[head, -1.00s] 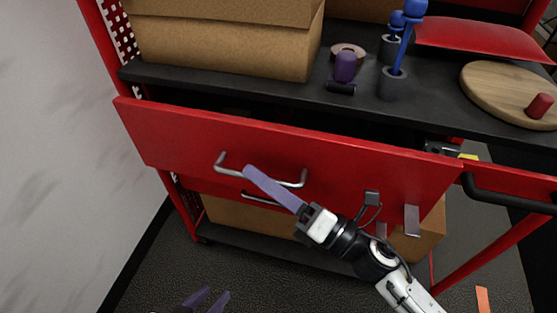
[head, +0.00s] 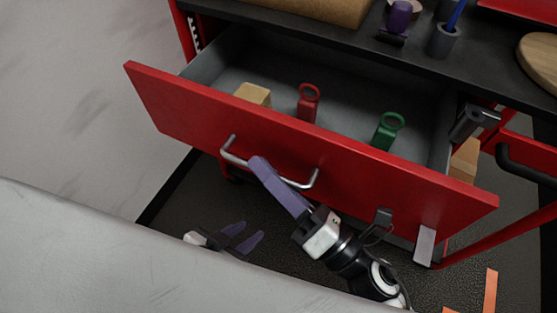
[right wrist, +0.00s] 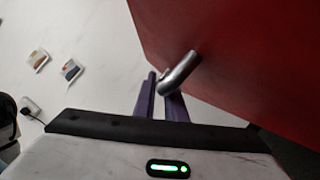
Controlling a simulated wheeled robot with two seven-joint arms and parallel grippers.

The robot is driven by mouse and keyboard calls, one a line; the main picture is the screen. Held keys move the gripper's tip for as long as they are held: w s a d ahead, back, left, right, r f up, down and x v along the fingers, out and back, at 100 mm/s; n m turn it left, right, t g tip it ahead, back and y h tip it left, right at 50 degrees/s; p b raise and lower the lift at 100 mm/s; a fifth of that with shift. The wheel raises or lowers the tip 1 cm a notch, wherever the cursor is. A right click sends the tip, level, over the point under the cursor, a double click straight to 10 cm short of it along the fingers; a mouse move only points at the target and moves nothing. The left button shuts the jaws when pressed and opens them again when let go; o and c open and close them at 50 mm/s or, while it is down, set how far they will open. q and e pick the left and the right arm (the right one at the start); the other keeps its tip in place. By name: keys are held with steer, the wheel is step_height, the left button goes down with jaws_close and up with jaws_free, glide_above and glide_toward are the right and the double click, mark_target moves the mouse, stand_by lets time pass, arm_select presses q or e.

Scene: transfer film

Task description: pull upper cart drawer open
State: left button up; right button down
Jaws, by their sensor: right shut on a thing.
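The upper drawer of the red cart stands well out, its grey inside showing; its red front (head: 390,190) faces me. The silver bar handle (head: 300,184) is on that front, and it also shows in the right wrist view (right wrist: 180,73). My right gripper (head: 260,164) has its purple fingers shut on the handle near its middle; in the right wrist view the fingers (right wrist: 160,98) meet the bar. My left gripper (head: 247,236) is low in the head view, purple fingers apart and empty, clear of the drawer.
In the drawer lie a tan block (head: 253,94), a red ringed item (head: 308,103) and a green ringed item (head: 387,131). The black cart top (head: 330,40) carries a cardboard box, a purple item (head: 398,17) and a wooden board (head: 540,60). A pale surface (head: 120,260) fills the lower left.

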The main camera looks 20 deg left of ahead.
arm_select(q)
steer(key=shift+w+r, duration=0.1)
steer(key=shift+r, duration=0.05)
arm_select(e)
steer(key=shift+s, duration=0.1)
steer(key=c, duration=1.8)
jaws_free()
arm_select(q)
steer(key=shift+d+f+b, duration=0.15)
steer(key=shift+f+b, duration=0.2)
steer(key=shift+b, duration=0.35)
arm_select(e)
steer(key=v, duration=1)
steer(key=shift+s+d, duration=0.1)
